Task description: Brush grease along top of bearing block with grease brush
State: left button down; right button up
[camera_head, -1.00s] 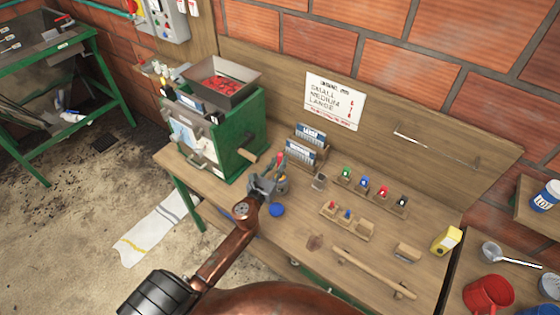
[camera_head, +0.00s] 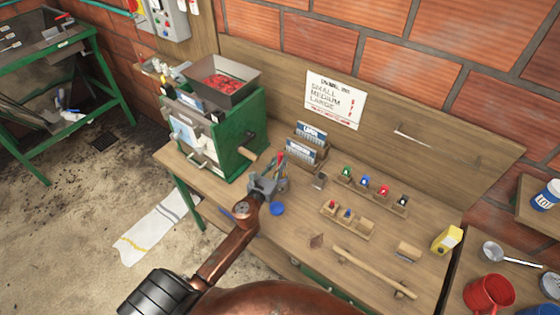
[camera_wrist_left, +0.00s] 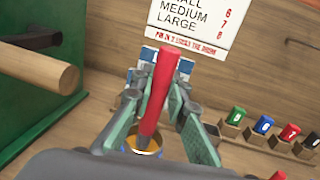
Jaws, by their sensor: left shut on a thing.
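My left gripper (camera_head: 267,181) is shut on the red handle of the grease brush (camera_head: 281,158), above the wooden bench. In the left wrist view the brush (camera_wrist_left: 160,85) stands nearly upright, slightly tilted, between the fingers (camera_wrist_left: 154,100). Its lower end meets an open tin (camera_wrist_left: 147,149) with yellow-brown contents; the bristles are hidden. My right gripper is not in view.
A wooden crank handle (camera_wrist_left: 68,79) juts from the pulper towards the gripper. Blue-and-white boxes (camera_head: 301,152) stand behind the tin. Small coloured pieces sit in wooden holders (camera_head: 347,221) to the right. A wooden rail (camera_head: 374,272) lies at the bench front. The bench middle is mostly clear.

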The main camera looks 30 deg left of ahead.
aim_at(280, 154)
pick_arm(q)
jog(key=shift+f+b, duration=0.35)
jog(key=shift+f, duration=0.15)
dwell(1.0)
jog(key=shift+r, duration=0.15)
notch_tip(280, 154, up, 7)
jog(key=p, duration=0.7)
dwell(0.7)
